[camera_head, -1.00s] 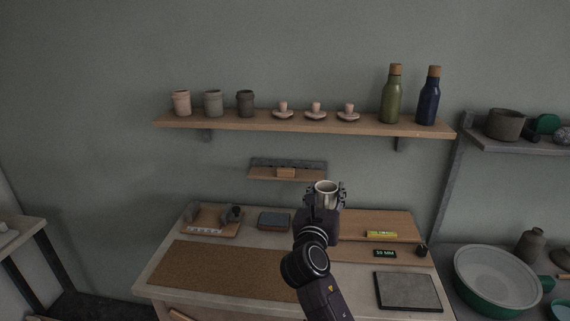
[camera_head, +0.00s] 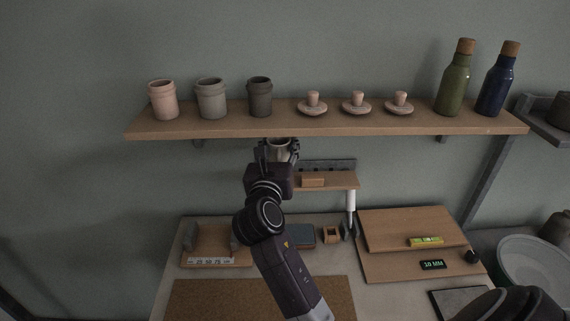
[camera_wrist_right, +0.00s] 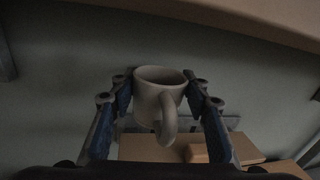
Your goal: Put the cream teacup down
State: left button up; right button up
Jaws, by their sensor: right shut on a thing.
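My right gripper (camera_head: 278,150) is shut on the cream teacup (camera_head: 280,145). The cup is upright, and its rim shows between the fingers just below the front edge of the long wooden shelf (camera_head: 200,128) in the head view. In the right wrist view, the cup (camera_wrist_right: 155,92) sits between both fingers of the gripper (camera_wrist_right: 160,103), with its handle toward the camera. The cup's lower part is hidden by my gripper in the head view. My left gripper is not in view.
The long shelf holds pots (camera_head: 211,98), small lidded-looking pieces (camera_head: 356,103) and two bottles (camera_head: 455,80). A small ledge (camera_head: 340,181) with a wooden block (camera_head: 313,182) is below it. A cork mat (camera_head: 225,298) and wooden boards (camera_head: 400,228) lie on the bench.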

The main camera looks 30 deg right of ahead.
jog(key=shift+s+f, duration=0.15)
jog(key=shift+f, duration=0.7)
jog(key=f, duration=0.4)
jog(key=shift+w+f+b, duration=0.1)
jog(key=shift+w+b, duration=0.1)
jog(key=shift+b, duration=0.1)
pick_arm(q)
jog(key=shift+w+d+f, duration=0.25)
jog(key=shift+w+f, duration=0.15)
pick_arm(e)
jog(key=shift+f, duration=0.3)
jog(key=o, duration=1)
jog(key=shift+f, duration=0.15)
jog(key=o, duration=0.5)
jog(key=shift+c, duration=0.2)
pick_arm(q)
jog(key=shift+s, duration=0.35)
pick_arm(e)
jog(key=shift+s, duration=0.1)
